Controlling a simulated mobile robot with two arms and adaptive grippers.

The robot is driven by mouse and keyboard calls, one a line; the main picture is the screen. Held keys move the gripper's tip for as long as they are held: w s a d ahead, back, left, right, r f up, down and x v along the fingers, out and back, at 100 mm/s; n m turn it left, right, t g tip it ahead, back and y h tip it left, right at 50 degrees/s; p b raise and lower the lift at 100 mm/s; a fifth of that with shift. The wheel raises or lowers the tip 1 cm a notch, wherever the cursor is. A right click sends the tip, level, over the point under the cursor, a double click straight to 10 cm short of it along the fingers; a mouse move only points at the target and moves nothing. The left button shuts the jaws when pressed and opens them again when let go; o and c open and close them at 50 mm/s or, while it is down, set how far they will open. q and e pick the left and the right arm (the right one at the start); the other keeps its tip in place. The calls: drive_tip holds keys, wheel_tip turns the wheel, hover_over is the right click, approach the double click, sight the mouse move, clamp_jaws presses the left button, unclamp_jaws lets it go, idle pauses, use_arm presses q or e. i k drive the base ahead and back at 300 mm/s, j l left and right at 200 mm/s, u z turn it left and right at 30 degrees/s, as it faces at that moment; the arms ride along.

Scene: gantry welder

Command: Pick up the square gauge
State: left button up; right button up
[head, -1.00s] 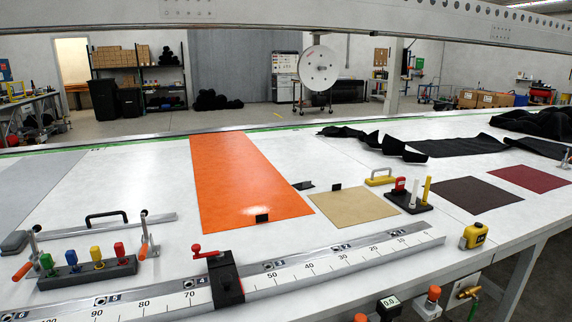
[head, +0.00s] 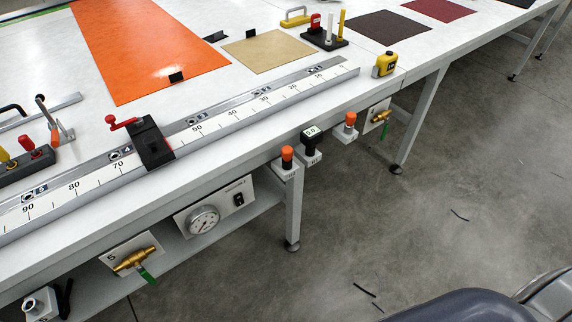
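Neither of my grippers shows in the head view.
The long white table (head: 250,125) carries a ruler rail (head: 230,113) with a black clamp block (head: 151,143), a yellow tape measure (head: 385,64) and coloured fabric pieces. Table legs (head: 293,205) stand below the edge. The grey floor (head: 400,220) in front is mostly clear.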

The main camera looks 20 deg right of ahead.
sight(310, 137)
drive_tip(key=u, duration=1.6)
drive_tip(key=z, duration=2.35)
drive_tip(key=i+l+u, duration=0.15)
drive_tip(key=l, duration=0.25)
drive_tip(key=i+l+u, duration=0.1)
drive_tip(key=l, duration=0.25)
drive_tip(key=i+l+u, duration=0.15)
drive_tip(key=l, duration=0.3)
drive_tip(key=i+l+u, duration=0.15)
drive_tip(key=l, duration=0.25)
drive_tip(key=k, duration=0.05)
